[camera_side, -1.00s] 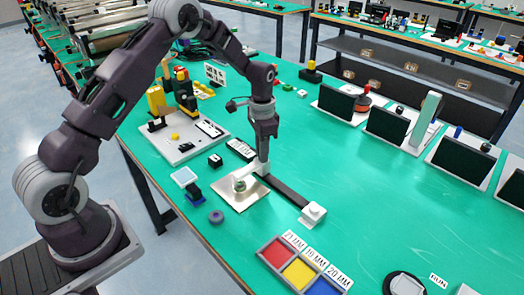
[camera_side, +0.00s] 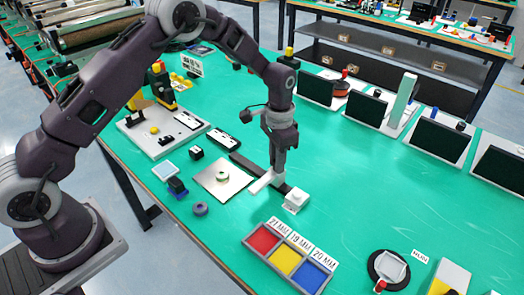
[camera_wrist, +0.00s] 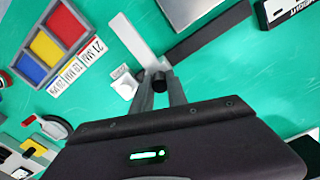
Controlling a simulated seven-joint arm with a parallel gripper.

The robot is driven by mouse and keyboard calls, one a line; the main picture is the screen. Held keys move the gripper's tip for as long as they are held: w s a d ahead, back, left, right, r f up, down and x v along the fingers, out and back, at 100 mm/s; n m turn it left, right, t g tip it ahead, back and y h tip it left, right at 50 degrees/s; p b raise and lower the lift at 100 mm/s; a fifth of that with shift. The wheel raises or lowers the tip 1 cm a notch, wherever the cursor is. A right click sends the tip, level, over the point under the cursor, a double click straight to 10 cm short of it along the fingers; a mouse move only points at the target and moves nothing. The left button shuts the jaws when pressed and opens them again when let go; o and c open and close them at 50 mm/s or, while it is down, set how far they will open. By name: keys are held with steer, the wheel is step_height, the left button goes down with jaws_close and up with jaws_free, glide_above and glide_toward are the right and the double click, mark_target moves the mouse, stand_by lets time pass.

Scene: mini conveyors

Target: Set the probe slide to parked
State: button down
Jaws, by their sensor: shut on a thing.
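The probe slide is a white bar (camera_side: 262,182) with a dark knob (camera_wrist: 158,82), riding on a dark rail (camera_side: 245,164). My gripper (camera_side: 277,172) is shut on the knob; in the wrist view the fingertips close around it. The bar (camera_wrist: 137,42) reaches out sideways from the rail. The slide is near the rail end with the white end block (camera_side: 295,200), which also shows in the wrist view (camera_wrist: 126,86). A small gap seems to separate them. A metal plate (camera_side: 208,184) with a small round greenish part (camera_side: 222,177) lies clear of the bar.
A tray with red, yellow and blue compartments (camera_side: 250,245) stands in front. A purple ring (camera_side: 200,209) and a small blue stand (camera_side: 177,187) are left of the plate.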

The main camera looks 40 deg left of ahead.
steer(key=shift+d+r, duration=0.1)
steer(key=shift+d, duration=0.25)
steer(key=c, duration=1.3)
jaws_free()
